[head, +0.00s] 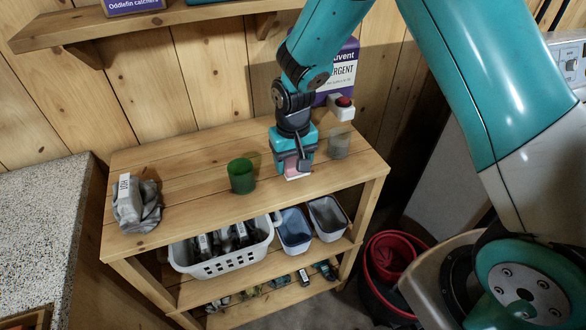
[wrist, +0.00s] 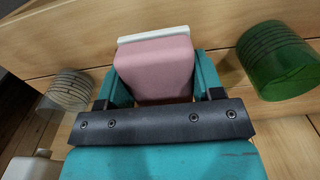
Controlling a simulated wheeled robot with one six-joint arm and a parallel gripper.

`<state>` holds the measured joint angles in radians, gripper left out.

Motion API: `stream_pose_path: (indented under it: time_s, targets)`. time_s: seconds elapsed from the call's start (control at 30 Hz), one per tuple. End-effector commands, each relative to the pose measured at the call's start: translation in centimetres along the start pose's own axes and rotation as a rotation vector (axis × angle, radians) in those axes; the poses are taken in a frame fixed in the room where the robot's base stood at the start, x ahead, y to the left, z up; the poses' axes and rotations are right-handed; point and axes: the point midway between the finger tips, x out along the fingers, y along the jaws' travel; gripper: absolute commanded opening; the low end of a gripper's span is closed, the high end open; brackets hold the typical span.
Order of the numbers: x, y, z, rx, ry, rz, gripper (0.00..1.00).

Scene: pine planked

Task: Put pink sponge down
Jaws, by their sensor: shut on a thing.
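My gripper (head: 292,164) is shut on the pink sponge (wrist: 155,70), which has a white layer along one side. In the wrist view the sponge sits between the two teal fingers. In the head view the sponge (head: 293,170) shows just under the gripper, low over the wooden shelf top (head: 190,160). I cannot tell whether the sponge touches the wood. Most of the sponge is hidden by the gripper in the head view.
A green cup (head: 242,176) stands left of my gripper and a clear cup (head: 340,145) right of it. A purple detergent box (head: 345,70) stands behind. Wood between bundle and green cup is clear.

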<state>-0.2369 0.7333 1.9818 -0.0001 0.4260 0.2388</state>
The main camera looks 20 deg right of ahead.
Motion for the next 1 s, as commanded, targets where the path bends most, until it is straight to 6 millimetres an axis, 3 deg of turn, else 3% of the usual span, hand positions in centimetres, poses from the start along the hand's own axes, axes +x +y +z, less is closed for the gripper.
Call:
stream_pose_path:
  time_s: [0.2,0.6,0.63,0.73,1.0]
  targets:
    - [3.0,-0.1,0.1,-0.001,-0.005,0.001,0.23]
    - [3.8,-0.1,0.0,-0.002,-0.001,0.0,0.23]
    - [3.8,-0.1,0.0,-0.002,-0.001,0.0,0.63]
    - [3.7,-0.1,0.0,-0.002,-0.001,0.0,0.86]
    - [3.5,-0.1,0.1,-0.002,-0.002,0.0,0.86]
